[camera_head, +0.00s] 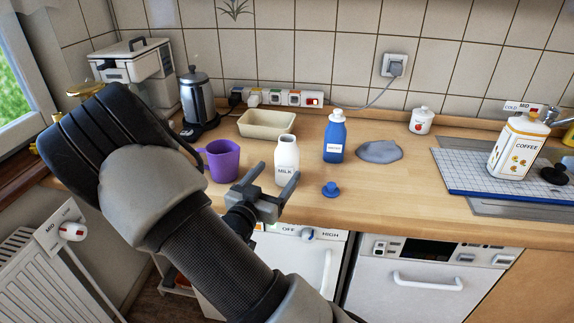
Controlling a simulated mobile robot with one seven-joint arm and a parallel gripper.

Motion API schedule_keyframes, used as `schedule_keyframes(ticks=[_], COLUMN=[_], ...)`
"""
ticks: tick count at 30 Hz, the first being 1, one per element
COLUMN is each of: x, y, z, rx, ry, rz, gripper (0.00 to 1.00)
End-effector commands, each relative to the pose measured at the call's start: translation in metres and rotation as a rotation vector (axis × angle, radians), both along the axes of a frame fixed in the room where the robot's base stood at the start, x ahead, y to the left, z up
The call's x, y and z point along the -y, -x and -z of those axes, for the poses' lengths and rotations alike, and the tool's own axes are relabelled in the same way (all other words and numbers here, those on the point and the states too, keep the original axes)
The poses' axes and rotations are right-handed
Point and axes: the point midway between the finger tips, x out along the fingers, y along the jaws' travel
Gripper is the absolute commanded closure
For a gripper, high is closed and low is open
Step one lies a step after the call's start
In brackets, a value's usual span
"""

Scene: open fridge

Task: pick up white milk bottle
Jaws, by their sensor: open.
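The white milk bottle (288,158) stands upright on the wooden counter, with the word MILK on its front and no cap on its mouth. My gripper (277,176) is in front of the bottle, low over the counter's front part. Its two fingers are spread apart and point toward the bottle. The right finger overlaps the lower right of the bottle in the picture; I cannot tell whether it touches. The gripper holds nothing.
A purple mug (223,161) is close on the left, a blue bottle (335,138) on the right. A small blue cap (330,188) lies at front right. A cream tray (267,124) is behind. A grey puddle-like patch (379,151) and coffee container (516,147) are further right.

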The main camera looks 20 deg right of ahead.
Motion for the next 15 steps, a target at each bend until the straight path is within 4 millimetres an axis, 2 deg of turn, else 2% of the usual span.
schedule_keyframes(ticks=[5,15], x=[0.008,0.04], y=[-0.006,-0.035], z=[0.0,0.002], rx=[0.001,0.001], ry=[0.0,0.001], rz=[0.002,0.001], gripper=[0.27,0.27])
